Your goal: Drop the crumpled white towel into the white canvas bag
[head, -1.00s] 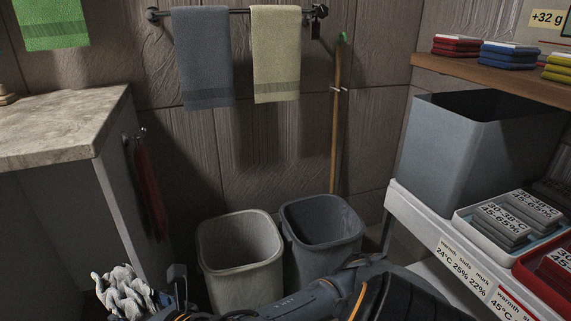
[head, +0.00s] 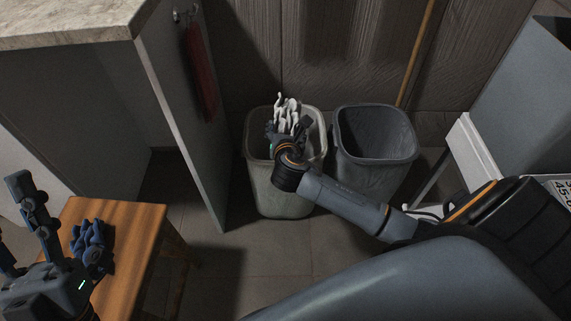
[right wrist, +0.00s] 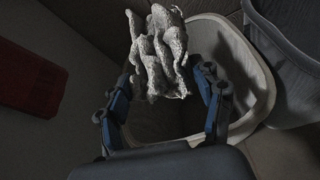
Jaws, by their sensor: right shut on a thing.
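The crumpled white towel (head: 289,112) is in my right gripper (head: 283,134), over the mouth of the white canvas bag (head: 280,200). The bag is a pale, open, bin-shaped container on the floor. In the right wrist view the towel (right wrist: 158,50) is bunched beyond the fingers of my right gripper (right wrist: 164,95), and the bag's rim (right wrist: 262,75) curves around behind it. My right gripper is shut on the towel. My left gripper (head: 22,228) is at the lower left beside a wooden stool, fingers apart and empty.
A dark grey bin (head: 375,155) stands just right of the bag. A crumpled dark blue cloth (head: 91,246) lies on the wooden stool (head: 135,232). A counter (head: 60,25) with a red towel (head: 200,75) on its side is at left. A white shelf unit (head: 470,150) stands at right.

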